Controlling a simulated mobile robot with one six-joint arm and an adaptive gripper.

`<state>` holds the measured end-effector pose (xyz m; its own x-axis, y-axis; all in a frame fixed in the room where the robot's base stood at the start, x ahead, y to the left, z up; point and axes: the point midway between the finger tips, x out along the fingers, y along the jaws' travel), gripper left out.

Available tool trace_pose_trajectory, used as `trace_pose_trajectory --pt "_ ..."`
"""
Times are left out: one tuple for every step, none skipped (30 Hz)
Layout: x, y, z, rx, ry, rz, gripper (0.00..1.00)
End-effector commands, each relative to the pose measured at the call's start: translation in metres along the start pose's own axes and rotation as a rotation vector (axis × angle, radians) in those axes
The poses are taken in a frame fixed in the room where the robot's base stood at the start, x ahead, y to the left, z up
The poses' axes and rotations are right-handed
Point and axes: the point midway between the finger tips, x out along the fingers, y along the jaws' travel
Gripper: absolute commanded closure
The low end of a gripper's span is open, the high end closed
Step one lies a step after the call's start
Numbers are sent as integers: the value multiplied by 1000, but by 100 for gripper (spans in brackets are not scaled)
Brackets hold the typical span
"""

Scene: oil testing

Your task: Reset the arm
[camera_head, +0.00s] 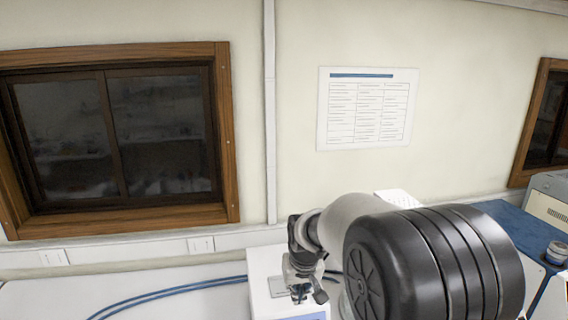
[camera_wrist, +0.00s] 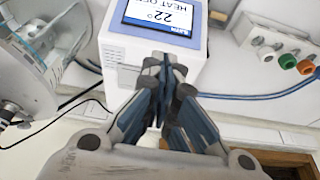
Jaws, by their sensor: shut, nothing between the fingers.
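My gripper (camera_head: 309,293) shows in the camera_head view at the lower middle, beyond the big black joint of my own arm. It is in front of a white box-shaped device (camera_head: 268,290). In the camera_wrist view my gripper (camera_wrist: 163,62) is shut, its fingers together with nothing between them.
A clear cylindrical vessel (camera_wrist: 50,60) with a metal rim and black cable is at the left in the wrist view. A panel with coloured knobs (camera_wrist: 285,55) is at the right. Blue hoses (camera_head: 170,292) lie on the white bench. Grey equipment (camera_head: 550,205) stands far right.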

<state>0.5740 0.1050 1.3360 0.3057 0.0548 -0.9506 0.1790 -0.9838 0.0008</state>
Motion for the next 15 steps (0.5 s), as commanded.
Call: trace_pose_trajectory --pt "-2 4 8 7 7 2 100" --pt "-5 6 12 10 9 3 100" --pt "-10 8 18 14 11 5 100" --pt "-14 10 23 17 13 6 100" --pt "-17 12 29 20 15 7 100" --pt "-22 15 37 25 19 8 100" --pt "-26 17 44 29 22 10 100" --pt "-29 20 52 34 24 12 100" --pt "-34 23 64 41 28 14 100" --pt "-37 25 74 46 32 16 100" --pt "-40 28 86 51 36 18 100" --pt "-44 31 103 60 40 21 100" --pt "-46 34 117 67 44 23 100" --pt "-48 36 131 73 47 26 100" --pt "-50 38 150 81 51 29 100"
